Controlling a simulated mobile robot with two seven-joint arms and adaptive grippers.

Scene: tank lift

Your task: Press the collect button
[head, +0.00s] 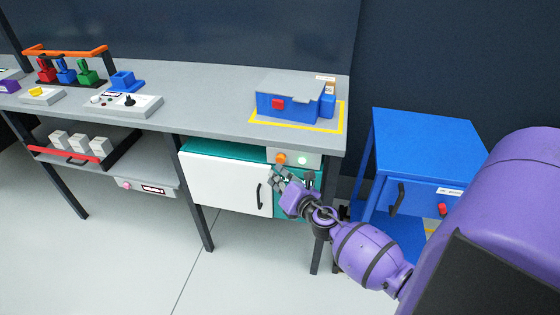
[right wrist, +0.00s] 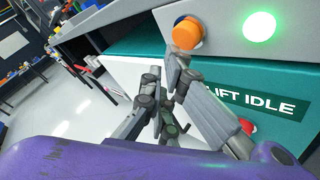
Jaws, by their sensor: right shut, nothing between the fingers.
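An orange round button (head: 281,158) sits on the light grey panel under the workbench top, left of a lit green lamp (head: 302,160). No collect label can be read on it. In the right wrist view the orange button (right wrist: 187,34) stands out from the panel, with the green lamp (right wrist: 259,26) to its right. My right gripper (head: 279,173) is shut and empty, just below the orange button. In the right wrist view its fingertips (right wrist: 172,66) are close below the button; whether they touch it cannot be told. My left gripper is not in view.
A white cabinet door (head: 225,178) with a black handle is left of my gripper. A teal front (right wrist: 240,90) below the panel reads "LIFT IDLE", with a red knob (right wrist: 247,126) under it. A blue cabinet (head: 430,135) stands right. A blue box (head: 288,103) sits on the bench above.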

